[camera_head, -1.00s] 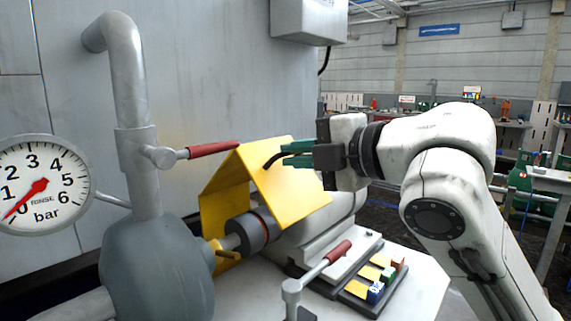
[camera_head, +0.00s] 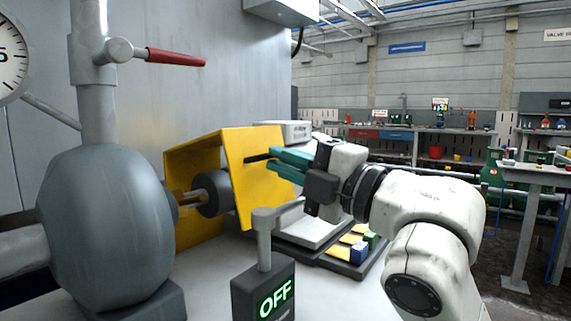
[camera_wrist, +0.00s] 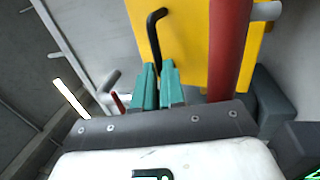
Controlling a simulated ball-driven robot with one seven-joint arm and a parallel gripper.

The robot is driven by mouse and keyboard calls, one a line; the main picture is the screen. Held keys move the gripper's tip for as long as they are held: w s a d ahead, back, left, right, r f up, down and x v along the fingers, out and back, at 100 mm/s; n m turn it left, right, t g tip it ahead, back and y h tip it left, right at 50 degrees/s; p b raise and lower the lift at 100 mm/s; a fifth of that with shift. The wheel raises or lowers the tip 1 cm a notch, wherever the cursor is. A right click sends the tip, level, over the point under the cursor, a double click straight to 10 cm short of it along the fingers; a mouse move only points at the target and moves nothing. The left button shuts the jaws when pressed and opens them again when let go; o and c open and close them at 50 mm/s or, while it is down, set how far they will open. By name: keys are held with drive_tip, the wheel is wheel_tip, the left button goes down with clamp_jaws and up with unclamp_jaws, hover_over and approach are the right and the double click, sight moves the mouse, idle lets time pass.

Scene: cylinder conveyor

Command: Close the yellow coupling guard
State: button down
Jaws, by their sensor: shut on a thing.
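The yellow coupling guard (camera_head: 252,200) is a bent sheet around the shaft coupling (camera_head: 213,192). Its front panel hangs nearly upright, with the coupling still visible through its open left end. My gripper (camera_head: 274,160) is in front of this panel, its green fingers shut on the guard's black handle (camera_head: 257,158). The wrist view shows the bent black handle (camera_wrist: 153,35) running down between the fingertips (camera_wrist: 158,75), with the yellow guard (camera_wrist: 182,45) behind. The guard's far lower edge is hidden.
A grey lever (camera_head: 264,222) rises by a box reading OFF (camera_head: 265,292), close below my gripper. A red handle (camera_wrist: 229,45) crosses the wrist view near my fingers. The grey pump body (camera_head: 105,225) stands left; a red valve lever (camera_head: 175,57) is above. Coloured blocks (camera_head: 358,252) sit right.

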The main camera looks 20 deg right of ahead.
drive_tip(key=shift+w+a+f, duration=0.1)
drive_tip(key=shift+w+f, duration=0.1)
drive_tip(key=shift+f, duration=0.35)
drive_tip(key=c, duration=1.5)
unclamp_jaws()
drive_tip(key=shift+a, duration=0.15)
drive_tip(key=o, duration=0.3)
drive_tip(key=shift+r, duration=0.15)
